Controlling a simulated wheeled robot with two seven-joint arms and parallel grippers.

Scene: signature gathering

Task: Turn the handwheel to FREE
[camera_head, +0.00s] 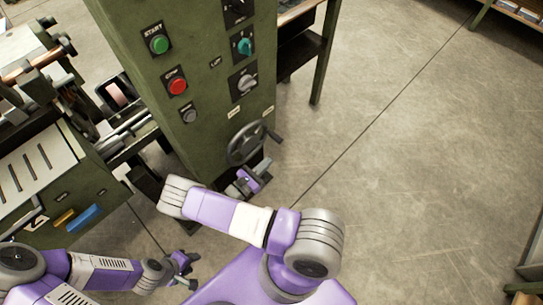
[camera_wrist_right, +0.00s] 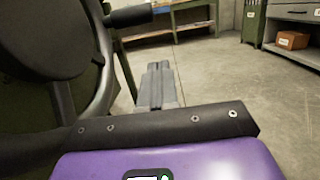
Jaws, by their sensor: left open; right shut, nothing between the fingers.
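The dark handwheel (camera_head: 246,146) is on the lower front of the green machine cabinet. A crank handle sticks out at its right side. Small pale label plates (camera_head: 234,112) are above it, too small to read. My right gripper (camera_head: 262,168) is just below the wheel, fingers shut and empty. In the right wrist view the shut fingers (camera_wrist_right: 158,84) point forward, right of the wheel's rim (camera_wrist_right: 103,75), with the handle (camera_wrist_right: 131,15) above them. I cannot tell whether they touch the wheel. My left gripper (camera_head: 186,270) is open and empty at the lower left, away from the wheel.
The green cabinet (camera_head: 190,75) carries a green START button (camera_head: 159,44), a red button (camera_head: 177,86) and several rotary knobs. Machinery with a slotted plate (camera_head: 38,170) stands at the left. A shelf or bench (camera_head: 305,45) is behind the cabinet.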

